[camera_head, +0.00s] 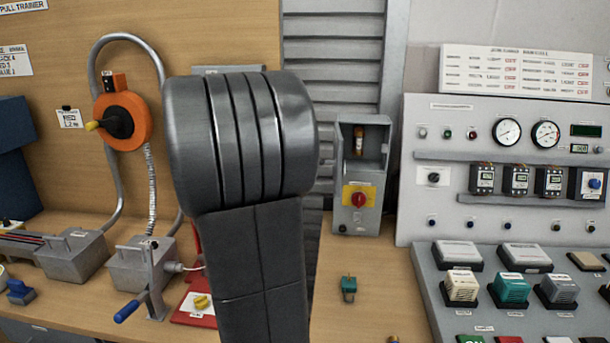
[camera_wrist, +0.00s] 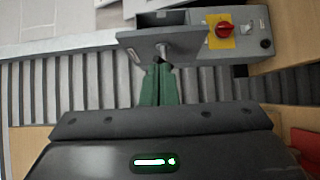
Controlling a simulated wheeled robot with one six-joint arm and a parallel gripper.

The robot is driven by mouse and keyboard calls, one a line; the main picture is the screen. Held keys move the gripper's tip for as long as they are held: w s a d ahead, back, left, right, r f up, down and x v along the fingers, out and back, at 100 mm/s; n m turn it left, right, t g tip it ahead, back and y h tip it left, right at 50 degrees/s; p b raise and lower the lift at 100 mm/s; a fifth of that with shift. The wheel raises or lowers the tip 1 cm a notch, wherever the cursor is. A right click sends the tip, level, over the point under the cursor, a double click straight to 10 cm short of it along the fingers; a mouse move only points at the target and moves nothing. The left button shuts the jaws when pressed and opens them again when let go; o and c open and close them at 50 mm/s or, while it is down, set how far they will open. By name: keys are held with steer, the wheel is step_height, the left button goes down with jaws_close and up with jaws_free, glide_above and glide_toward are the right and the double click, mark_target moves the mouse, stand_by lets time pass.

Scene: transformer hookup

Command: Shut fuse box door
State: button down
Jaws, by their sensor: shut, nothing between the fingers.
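The grey fuse box (camera_head: 372,217) stands upright on the bench, right of my arm in the head view. Its upper compartment is open, with an orange-brown fuse (camera_head: 359,140) inside. A red knob (camera_head: 358,199) on a yellow plate is below. In the wrist view the box (camera_wrist: 257,22) lies sideways. Its grey door (camera_wrist: 185,44) stands open, with a small handle (camera_wrist: 164,50) on it. My gripper (camera_wrist: 158,66) has green fingers, closed together and empty, with tips at the door near the handle. I cannot tell whether they touch. My arm hides the gripper in the head view.
A control panel (camera_head: 450,209) with gauges stands to the right. A small green part (camera_head: 348,288) lies on the bench before the box. Left are an orange disc (camera_head: 124,120) and a crank with a blue grip (camera_head: 128,311). A louvred grey panel (camera_wrist: 100,90) runs behind the fingers.

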steer(key=p+x, duration=0.1)
steer(key=x, duration=0.8)
steer(key=shift+d+p, duration=0.25)
steer(key=shift+p, duration=0.1)
steer(key=shift+d+f+b, duration=0.1)
steer(key=shift+f+b, duration=0.05)
steer(key=shift+b, duration=0.3)
